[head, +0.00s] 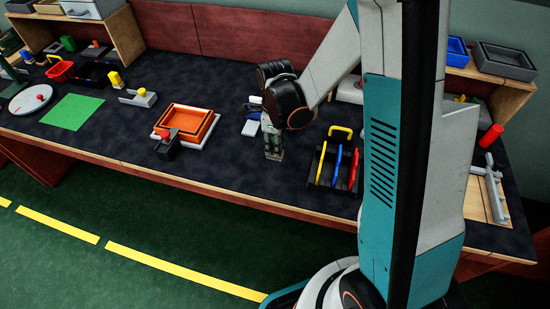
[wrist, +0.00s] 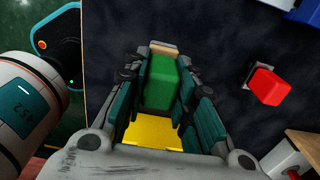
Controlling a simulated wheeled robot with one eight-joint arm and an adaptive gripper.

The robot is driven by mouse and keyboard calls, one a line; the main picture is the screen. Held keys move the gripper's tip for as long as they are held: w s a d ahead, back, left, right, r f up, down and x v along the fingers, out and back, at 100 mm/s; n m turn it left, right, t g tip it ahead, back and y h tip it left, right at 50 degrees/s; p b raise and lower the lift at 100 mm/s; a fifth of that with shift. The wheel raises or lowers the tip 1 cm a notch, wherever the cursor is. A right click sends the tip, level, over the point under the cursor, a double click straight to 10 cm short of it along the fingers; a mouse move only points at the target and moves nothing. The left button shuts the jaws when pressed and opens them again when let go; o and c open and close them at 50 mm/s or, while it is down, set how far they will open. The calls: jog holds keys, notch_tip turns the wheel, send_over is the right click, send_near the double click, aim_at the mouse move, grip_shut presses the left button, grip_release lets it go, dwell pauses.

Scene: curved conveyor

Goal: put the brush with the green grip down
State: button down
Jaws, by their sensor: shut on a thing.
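My gripper (head: 273,147) points down over the dark worktop, left of the slotted rack; in the wrist view my gripper (wrist: 160,75) is shut on the brush's green grip (wrist: 160,84). The grip sits between the two teal finger pads. A pale wood-coloured edge shows beyond the grip, and a yellow surface shows on its near side; I cannot tell whether either belongs to the brush. In the head view the brush is mostly hidden by the fingers, and I cannot tell whether it touches the worktop.
A black rack (head: 322,169) with yellow, blue and red pieces stands close right of my gripper. A blue-and-white item (head: 251,125) lies just left. An orange tray (head: 186,122) and a dark block with a red knob (head: 166,146) are farther left. Bare worktop (head: 226,160) lies between.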

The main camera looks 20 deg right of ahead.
jog(key=shift+f+b, duration=0.85)
jog(key=shift+f, duration=1.65)
jog(key=shift+f, duration=0.15)
jog(key=c, duration=1.3)
grip_release()
